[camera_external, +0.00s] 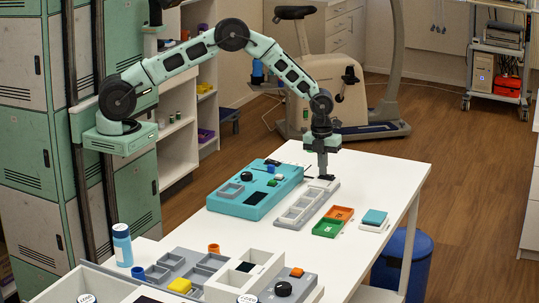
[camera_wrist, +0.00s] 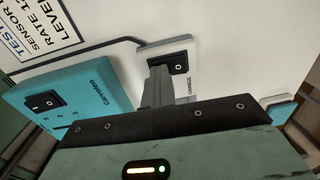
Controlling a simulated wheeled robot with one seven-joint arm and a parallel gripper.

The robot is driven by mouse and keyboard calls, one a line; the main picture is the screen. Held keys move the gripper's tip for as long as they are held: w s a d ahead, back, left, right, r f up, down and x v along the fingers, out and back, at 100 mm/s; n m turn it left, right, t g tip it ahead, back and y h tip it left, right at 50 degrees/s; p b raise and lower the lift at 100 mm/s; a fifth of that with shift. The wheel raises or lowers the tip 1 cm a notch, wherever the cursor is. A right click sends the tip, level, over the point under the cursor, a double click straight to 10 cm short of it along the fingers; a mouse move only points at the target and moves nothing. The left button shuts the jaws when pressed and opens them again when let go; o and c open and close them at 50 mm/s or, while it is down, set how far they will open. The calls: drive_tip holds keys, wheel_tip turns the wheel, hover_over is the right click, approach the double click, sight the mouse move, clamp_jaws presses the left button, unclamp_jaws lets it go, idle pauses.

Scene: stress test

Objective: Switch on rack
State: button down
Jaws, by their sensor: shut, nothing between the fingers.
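The grey rack (camera_external: 300,208) with several open compartments lies on the white table in the external view. Its far end has a pale panel, seen in the wrist view as a white panel (camera_wrist: 190,88) lettered CHARGE. A black rocker switch (camera_wrist: 181,62) with a round white mark sits on that panel. My gripper (camera_external: 322,176) points down over the rack's far end. In the wrist view its closed fingers (camera_wrist: 158,72) are empty and right beside the switch, partly overlapping its left edge. I cannot tell whether they touch it or which way the rocker is tipped.
A teal box (camera_external: 245,204) with a black switch (camera_wrist: 43,102) stands left of the rack. Orange and green trays (camera_external: 328,228) and a teal-topped block (camera_external: 374,218) lie right of it. A printed sheet (camera_wrist: 62,25) lies beyond. The table's front right is clear.

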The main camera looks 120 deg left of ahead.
drive_tip(key=shift+w+r+p, duration=0.3)
drive_tip(key=shift+w+p, duration=0.1)
drive_tip(key=shift+p, duration=0.2)
wheel_tip(320, 180, up, 13)
drive_tip(key=s, duration=0.2)
drive_tip(key=s+d+r+n+y, duration=0.1)
drive_tip(key=s+d+r+n, duration=0.25)
drive_tip(key=s+n, duration=0.35)
drive_tip(key=s+d+r+n, duration=0.1)
drive_tip(key=s+d+n, duration=0.3)
drive_tip(key=s+n, duration=0.2)
drive_tip(key=s+d+r+n, duration=0.1)
drive_tip(key=s+d+n, duration=0.3)
drive_tip(key=s, duration=0.7)
drive_tip(key=s+d+r+n, duration=0.1)
drive_tip(key=s+d+n, duration=0.2)
drive_tip(key=s+n, duration=0.5)
drive_tip(key=shift+s+d+r+n+g, duration=0.3)
drive_tip(key=shift+s+d+n, duration=0.1)
drive_tip(key=shift+s, duration=0.35)
